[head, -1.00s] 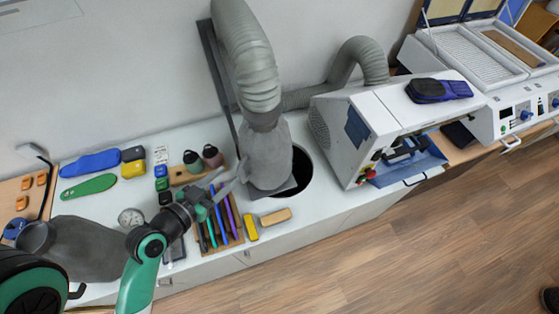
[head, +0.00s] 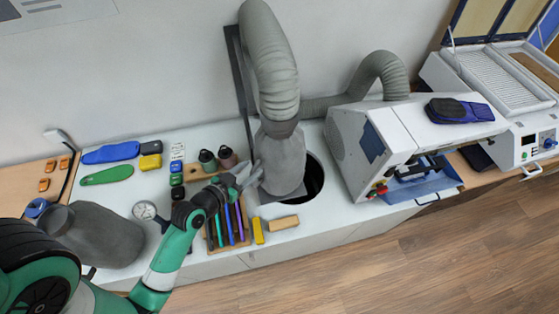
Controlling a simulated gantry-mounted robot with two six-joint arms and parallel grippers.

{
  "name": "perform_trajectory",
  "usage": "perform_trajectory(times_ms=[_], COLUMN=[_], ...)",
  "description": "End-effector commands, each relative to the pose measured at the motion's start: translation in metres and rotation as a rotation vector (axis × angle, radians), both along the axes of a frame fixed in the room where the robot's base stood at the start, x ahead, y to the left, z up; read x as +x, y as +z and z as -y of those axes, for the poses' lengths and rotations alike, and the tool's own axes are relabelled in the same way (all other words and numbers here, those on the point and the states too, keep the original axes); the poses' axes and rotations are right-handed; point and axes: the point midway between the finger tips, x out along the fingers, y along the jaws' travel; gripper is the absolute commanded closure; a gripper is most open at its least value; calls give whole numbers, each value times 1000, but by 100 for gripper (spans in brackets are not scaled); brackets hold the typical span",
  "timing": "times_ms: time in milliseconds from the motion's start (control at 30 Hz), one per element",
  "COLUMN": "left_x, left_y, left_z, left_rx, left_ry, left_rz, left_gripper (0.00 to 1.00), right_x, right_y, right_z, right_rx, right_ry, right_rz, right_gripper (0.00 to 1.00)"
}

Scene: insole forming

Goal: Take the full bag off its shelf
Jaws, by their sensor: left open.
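A grey cloth bag (head: 284,170) hangs upright under the end of the thick grey hose (head: 272,70), its top at the hose mouth. Its base is at a small grey shelf plate (head: 268,198) beside a round dark hole in the white bench. My left gripper (head: 254,174) is open at the left side of the bag, fingers pointing toward it. I cannot tell whether the fingers touch the cloth. My right gripper is not in view.
A tool rack (head: 228,228) with coloured handles stands below my left gripper. A yellow block (head: 258,232) and a wooden brush (head: 283,224) lie in front of the bag. A white machine (head: 365,155) stands close on the right. Bottles (head: 208,160) stand behind the gripper.

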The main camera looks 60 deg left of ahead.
Motion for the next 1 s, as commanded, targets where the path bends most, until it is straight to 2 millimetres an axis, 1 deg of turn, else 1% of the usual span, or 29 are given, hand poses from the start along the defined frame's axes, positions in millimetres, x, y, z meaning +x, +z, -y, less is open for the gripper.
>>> perform_trajectory(times_ms=[33, 100, 167, 400, 467, 600, 700, 1000], left_x=[9, 18, 23, 26, 26, 26, 25, 25], left_y=[2, -5, -8, -10, -10, -10, -10, -9], left_z=[-4, -8, -11, -12, -12, -12, -12, -12], left_rx=[2, 0, 0, 0, 0, 0, 0, 0], left_ry=[-2, -1, -1, 0, 0, 0, 0, 0], left_rz=[0, 1, 0, 0, 0, 0, 0, 0], left_gripper=[49, 49, 49, 49, 58, 83, 100, 100], right_x=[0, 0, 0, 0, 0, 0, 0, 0], right_y=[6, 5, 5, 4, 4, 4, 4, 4], right_z=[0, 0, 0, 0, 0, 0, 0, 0], right_rx=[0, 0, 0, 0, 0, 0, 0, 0], right_ry=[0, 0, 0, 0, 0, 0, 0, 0], right_rz=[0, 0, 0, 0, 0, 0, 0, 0], right_gripper=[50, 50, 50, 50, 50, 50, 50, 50])
